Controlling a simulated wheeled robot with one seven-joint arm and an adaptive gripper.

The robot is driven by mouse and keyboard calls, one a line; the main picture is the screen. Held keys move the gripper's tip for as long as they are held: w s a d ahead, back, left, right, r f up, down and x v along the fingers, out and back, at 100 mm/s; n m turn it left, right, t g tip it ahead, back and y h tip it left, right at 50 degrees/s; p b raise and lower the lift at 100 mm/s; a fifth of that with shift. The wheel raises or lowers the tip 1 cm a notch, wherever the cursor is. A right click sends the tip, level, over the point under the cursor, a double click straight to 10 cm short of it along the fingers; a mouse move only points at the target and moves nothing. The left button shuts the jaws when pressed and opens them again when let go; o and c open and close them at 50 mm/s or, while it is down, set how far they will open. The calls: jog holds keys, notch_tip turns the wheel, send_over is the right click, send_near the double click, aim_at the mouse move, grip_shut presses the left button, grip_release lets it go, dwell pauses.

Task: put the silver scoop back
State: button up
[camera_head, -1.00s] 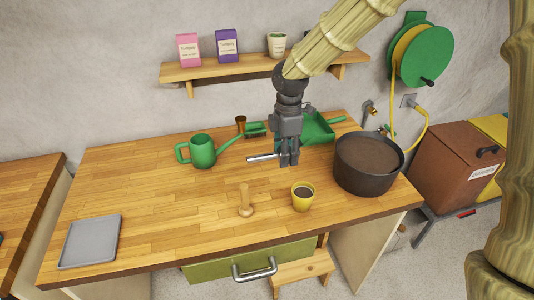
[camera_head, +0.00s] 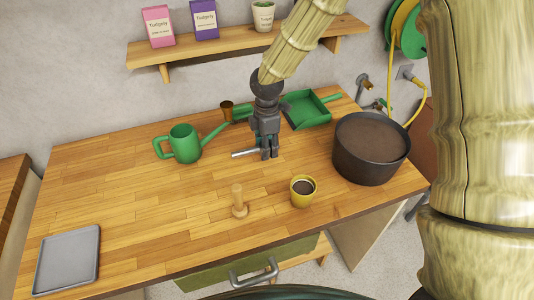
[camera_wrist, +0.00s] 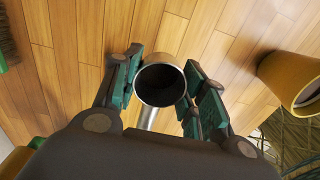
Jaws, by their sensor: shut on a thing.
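The silver scoop shows in the wrist view as a round metal cup (camera_wrist: 160,84) with its open mouth facing the camera, and its handle (camera_wrist: 148,117) pointing down in the picture. My gripper (camera_wrist: 162,92) is shut on it, with one green-padded finger on each side. In the head view, my gripper (camera_head: 269,156) is over the middle of the wooden bench, and the scoop's handle (camera_head: 244,154) sticks out to its left. The cup is hidden there by the fingers. I cannot tell how far it is above the bench top.
A yellow pot (camera_head: 303,192) and wooden peg (camera_head: 239,203) stand in front. A black soil tub (camera_head: 371,150) is right; a green watering can (camera_head: 183,143) is left. A green dustpan (camera_head: 305,110) and brown cup (camera_head: 228,112) are behind. A grey tray (camera_head: 68,262) lies front left.

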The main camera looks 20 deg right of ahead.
aim_at(267, 163)
jog(key=shift+s+f, duration=0.2)
jog(key=shift+s, duration=0.15)
jog(key=shift+f, duration=0.35)
notch_tip(267, 163, down, 3)
jog(key=shift+w+r+p, duration=0.1)
jog(key=shift+w+p, duration=0.05)
jog(key=shift+p, duration=0.45)
jog(key=o, duration=1)
jog(key=shift+f, duration=0.2)
